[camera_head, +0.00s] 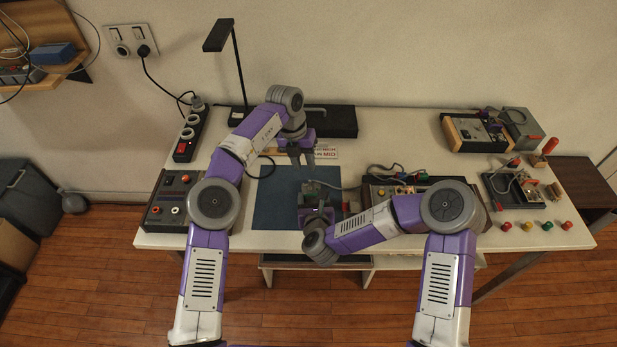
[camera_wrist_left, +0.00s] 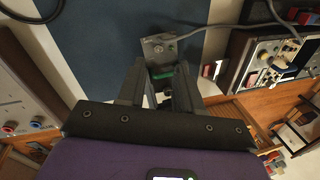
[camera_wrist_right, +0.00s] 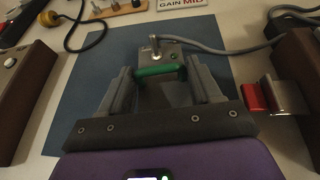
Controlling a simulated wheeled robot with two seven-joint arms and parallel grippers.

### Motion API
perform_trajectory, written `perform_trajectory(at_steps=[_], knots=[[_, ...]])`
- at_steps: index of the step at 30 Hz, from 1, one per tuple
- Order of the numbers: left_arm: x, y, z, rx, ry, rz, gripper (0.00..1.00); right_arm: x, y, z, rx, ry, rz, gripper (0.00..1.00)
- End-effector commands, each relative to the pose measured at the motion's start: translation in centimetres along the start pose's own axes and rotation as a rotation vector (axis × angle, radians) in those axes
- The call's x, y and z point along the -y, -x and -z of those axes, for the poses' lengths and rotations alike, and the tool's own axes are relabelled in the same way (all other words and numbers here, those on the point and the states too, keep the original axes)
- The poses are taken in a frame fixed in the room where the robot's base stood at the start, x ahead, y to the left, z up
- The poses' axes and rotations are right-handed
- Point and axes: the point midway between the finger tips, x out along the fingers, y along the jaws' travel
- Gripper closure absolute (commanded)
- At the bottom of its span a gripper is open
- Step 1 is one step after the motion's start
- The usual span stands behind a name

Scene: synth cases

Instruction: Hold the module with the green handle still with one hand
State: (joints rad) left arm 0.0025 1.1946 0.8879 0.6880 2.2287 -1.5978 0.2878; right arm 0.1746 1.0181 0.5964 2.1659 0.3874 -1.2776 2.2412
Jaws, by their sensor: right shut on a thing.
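The module (camera_head: 311,188) is a small grey box with a metal toggle on top and a green handle. It sits at the front right of the dark blue mat (camera_head: 273,205). In the right wrist view the green handle (camera_wrist_right: 160,71) lies between the fingers of my right gripper (camera_wrist_right: 162,78). My left gripper (camera_head: 302,156) is open and empty above the mat, behind the module. In the left wrist view the module (camera_wrist_left: 159,48) and its green handle show beyond the open fingers. My right wrist partly hides the module in the head view.
A grey cable (camera_wrist_right: 222,49) runs right from the module. A red block (camera_wrist_right: 252,97) and a metal block are close on its right. Instrument boxes stand left (camera_head: 172,200) and right of the mat. Caps (camera_head: 527,226) lie at the table's front right.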

Motion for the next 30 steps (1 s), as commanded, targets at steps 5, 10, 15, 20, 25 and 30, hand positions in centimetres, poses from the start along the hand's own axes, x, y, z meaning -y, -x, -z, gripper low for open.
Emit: perform_trajectory(at_steps=[5, 10, 15, 20, 25, 30], knots=[[0.0, -3.7, 0.1, -0.003, 0.000, 0.001, 0.65, 0.0, 0.0, 0.0, 0.000, 0.000, 0.000, 0.79], [0.0, -5.9, 0.0, -0.001, 0.000, 0.000, 0.65, 0.0, 0.0, 0.0, 0.000, 0.000, 0.000, 0.79], [0.0, -6.9, 0.0, 0.001, 0.000, 0.000, 0.65, 0.0, 0.0, 0.0, 0.000, 0.000, 0.000, 0.79], [0.0, -7.0, 0.0, 0.001, 0.001, 0.000, 0.65, 0.0, 0.0, 0.0, 0.000, 0.000, 0.000, 0.79], [0.0, -7.0, 0.0, 0.001, 0.000, 0.000, 0.74, 0.0, 0.0, 0.0, 0.000, 0.000, 0.000, 0.79], [0.0, -7.0, 0.0, 0.001, 0.000, 0.000, 1.00, 0.0, 0.0, 0.0, 0.000, 0.000, 0.000, 0.79]])
